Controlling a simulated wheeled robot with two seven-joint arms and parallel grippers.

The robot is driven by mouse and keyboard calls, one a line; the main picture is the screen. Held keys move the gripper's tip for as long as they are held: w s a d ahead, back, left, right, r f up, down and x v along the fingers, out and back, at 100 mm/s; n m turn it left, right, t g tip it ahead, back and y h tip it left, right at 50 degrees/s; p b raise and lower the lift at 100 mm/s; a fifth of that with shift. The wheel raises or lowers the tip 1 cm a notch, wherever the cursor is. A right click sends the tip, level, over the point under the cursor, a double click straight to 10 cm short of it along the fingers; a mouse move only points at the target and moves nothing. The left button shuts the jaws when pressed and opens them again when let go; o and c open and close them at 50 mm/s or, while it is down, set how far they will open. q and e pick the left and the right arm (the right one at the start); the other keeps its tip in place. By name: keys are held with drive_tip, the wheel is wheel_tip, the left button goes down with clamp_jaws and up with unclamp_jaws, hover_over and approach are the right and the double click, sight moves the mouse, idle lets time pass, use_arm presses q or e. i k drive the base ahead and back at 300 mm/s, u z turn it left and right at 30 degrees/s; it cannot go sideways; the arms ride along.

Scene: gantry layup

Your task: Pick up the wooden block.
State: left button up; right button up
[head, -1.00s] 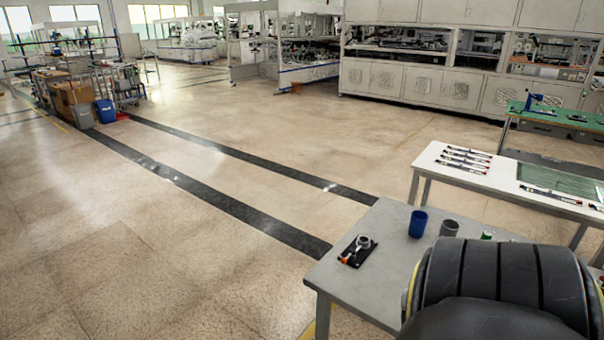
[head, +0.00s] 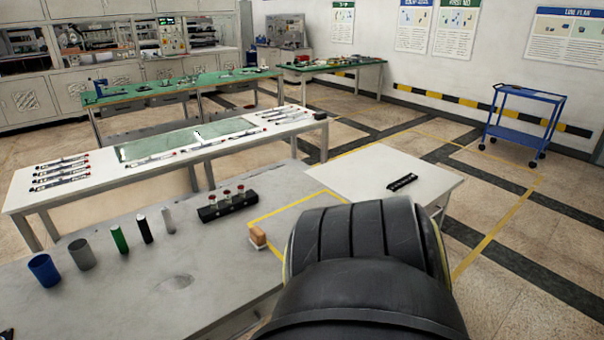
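The wooden block (head: 258,237) is small and light brown with a darker top. It stands on the grey table (head: 120,290), near a corner of the yellow taped outline, just left of my large black arm link. The link hides part of the table to the right of the block. Neither of my grippers shows in the head view.
On the grey table stand a blue cup (head: 44,270), a grey cup (head: 81,254), several small cylinders and a black rack (head: 227,205) with red-topped pieces. A white table (head: 430,190) with a black strip (head: 402,182) adjoins at right. A blue cart (head: 522,120) stands beyond.

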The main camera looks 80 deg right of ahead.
sight(258, 236)
drive_tip(key=z, duration=2.15)
